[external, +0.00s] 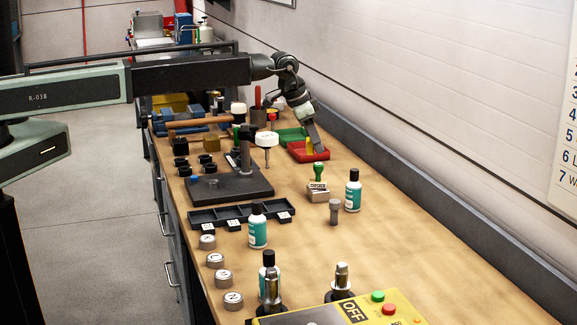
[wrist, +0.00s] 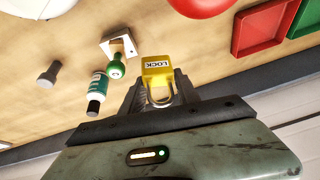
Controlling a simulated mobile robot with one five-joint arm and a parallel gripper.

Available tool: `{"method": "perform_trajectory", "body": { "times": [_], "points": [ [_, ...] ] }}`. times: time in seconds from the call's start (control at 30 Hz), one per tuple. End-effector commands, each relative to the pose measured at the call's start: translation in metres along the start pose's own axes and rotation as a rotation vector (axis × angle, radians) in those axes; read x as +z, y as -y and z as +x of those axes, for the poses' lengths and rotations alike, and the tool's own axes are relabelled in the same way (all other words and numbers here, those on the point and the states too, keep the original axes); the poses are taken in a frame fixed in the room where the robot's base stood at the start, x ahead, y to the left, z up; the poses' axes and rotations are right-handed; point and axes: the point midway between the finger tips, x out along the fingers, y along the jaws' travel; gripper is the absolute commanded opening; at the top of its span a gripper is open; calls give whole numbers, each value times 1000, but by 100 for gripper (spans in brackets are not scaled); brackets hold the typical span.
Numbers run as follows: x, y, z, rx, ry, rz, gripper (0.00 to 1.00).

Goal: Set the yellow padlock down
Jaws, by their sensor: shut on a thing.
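The yellow padlock (wrist: 157,69), marked LOCK, is in the middle of the wrist view with its metal shackle toward my gripper (wrist: 158,90). My gripper is shut on it. In the external view my gripper (external: 314,148) points down at the red tray, and a small yellow patch of the padlock (external: 309,146) shows beside the fingers. In the wrist view bare tabletop lies behind the padlock, with the red tray off to the upper right. I cannot tell how high the padlock is above the table.
The red tray (wrist: 263,27) adjoins a green tray (wrist: 305,19). A green-handled stamp (external: 318,174) on its block and a teal bottle (external: 353,190) stand nearer the camera. A black-based stand (external: 232,186) is left. The wall runs along the right; bare wood lies at front right.

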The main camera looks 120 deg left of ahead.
Motion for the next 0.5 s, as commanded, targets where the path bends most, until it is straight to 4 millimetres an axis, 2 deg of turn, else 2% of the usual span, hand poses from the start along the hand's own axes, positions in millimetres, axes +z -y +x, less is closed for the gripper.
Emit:
{"method": "perform_trajectory", "body": {
  "times": [0.03, 0.17, 0.23, 0.4, 0.5],
  "points": [
    [-2, -29, -7, 9, -1, 21, 0],
    [4, -97, -11, 33, -5, 76, 0],
    [14, -134, -12, 50, -8, 115, 0],
    [55, -227, -6, 105, -16, 243, 0],
    [80, -272, -5, 137, -20, 316, 0]
  ]
}}
